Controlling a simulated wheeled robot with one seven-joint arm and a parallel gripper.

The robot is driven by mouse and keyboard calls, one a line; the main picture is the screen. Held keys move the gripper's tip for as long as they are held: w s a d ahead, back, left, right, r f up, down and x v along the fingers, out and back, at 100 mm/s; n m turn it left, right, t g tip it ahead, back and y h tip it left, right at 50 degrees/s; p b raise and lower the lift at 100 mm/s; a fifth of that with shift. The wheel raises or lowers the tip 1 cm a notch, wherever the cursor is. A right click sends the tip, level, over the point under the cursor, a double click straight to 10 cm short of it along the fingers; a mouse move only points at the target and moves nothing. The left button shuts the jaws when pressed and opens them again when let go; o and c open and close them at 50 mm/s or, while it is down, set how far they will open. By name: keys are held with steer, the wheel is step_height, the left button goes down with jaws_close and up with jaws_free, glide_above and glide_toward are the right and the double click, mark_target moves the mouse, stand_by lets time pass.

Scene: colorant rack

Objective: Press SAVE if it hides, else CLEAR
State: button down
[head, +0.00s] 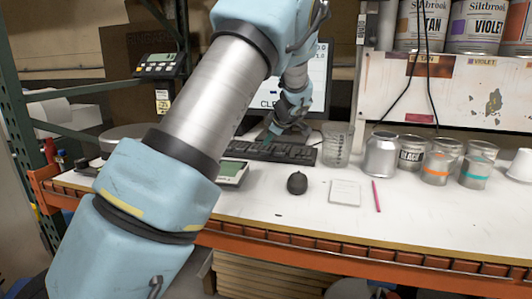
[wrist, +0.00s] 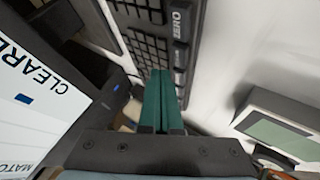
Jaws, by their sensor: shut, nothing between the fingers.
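A screen (head: 318,75) stands behind my arm, which covers most of it. Its lower left shows the start of "CLEAR"; in the wrist view the screen (wrist: 25,100) reads "CLEAR" with a small blue mark, and part of a word like "MATC". I see no SAVE label. A dark keyboard (head: 290,154) lies in front of the screen. In the wrist view the keyboard (wrist: 150,40) has a key column with a large "ZERO" label. My gripper (wrist: 160,75) is shut and empty, its teal fingertips over the keyboard's near end. Contact with a key cannot be told.
A white meter with a green display (head: 232,172) stands left of the keyboard's front. A glass beaker (head: 337,145), a metal can (head: 381,155) and several paint cans stand right. A dark round object (head: 297,183), a notepad (head: 345,192) and a pink pencil (head: 377,196) lie in front.

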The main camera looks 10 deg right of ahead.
mark_target(269, 153)
steer(key=shift+r+p, duration=0.45)
steer(key=shift+r, duration=1.65)
